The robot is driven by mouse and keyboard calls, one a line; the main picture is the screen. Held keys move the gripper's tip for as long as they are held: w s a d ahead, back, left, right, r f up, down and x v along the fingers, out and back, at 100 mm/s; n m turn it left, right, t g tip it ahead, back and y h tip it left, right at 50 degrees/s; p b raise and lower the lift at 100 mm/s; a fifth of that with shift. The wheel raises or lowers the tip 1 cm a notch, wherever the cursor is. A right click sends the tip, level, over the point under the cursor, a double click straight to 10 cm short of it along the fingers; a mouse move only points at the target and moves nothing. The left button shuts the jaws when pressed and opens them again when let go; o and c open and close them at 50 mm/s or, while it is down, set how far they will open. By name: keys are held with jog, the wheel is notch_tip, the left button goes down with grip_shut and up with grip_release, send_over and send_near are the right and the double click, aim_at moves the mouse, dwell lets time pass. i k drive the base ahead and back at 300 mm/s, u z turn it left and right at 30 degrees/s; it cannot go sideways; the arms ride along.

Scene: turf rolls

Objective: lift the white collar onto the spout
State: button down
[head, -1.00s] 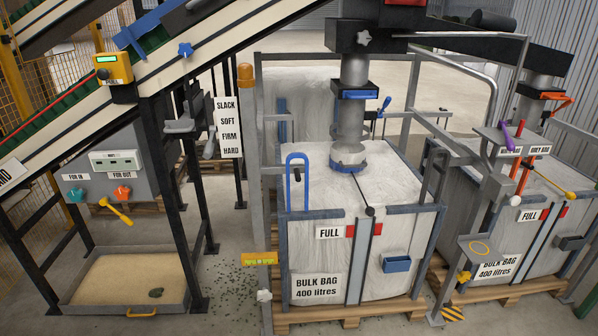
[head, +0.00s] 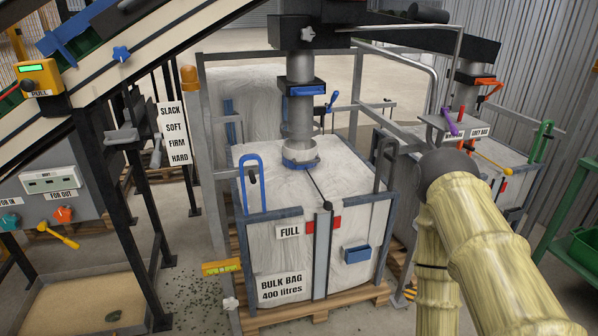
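The spout (head: 298,112) is a grey vertical tube that comes down from a dark overhead box, above the front bulk bag (head: 262,160). A blue clamp (head: 306,91) sits partway up it. A pale, low collar (head: 300,153) with a blue band stands on top of the bag at the spout's lower end. It seems to surround the tube's bottom, but I cannot tell how far they overlap. My arm shows at the right as pale yellow links with a dark joint. My gripper is outside the picture.
Grey frame posts and a blue-handled bar (head: 251,180) stand around the bag. A dark rod (head: 318,190) lies across its front top. A conveyor slopes at the left. A second bag (head: 505,165) and a small shelf (head: 440,122) stand right, partly behind my arm.

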aim_at(297, 156)
jog(key=u, duration=0.05)
jog(key=i, duration=1)
jog(key=z, duration=0.05)
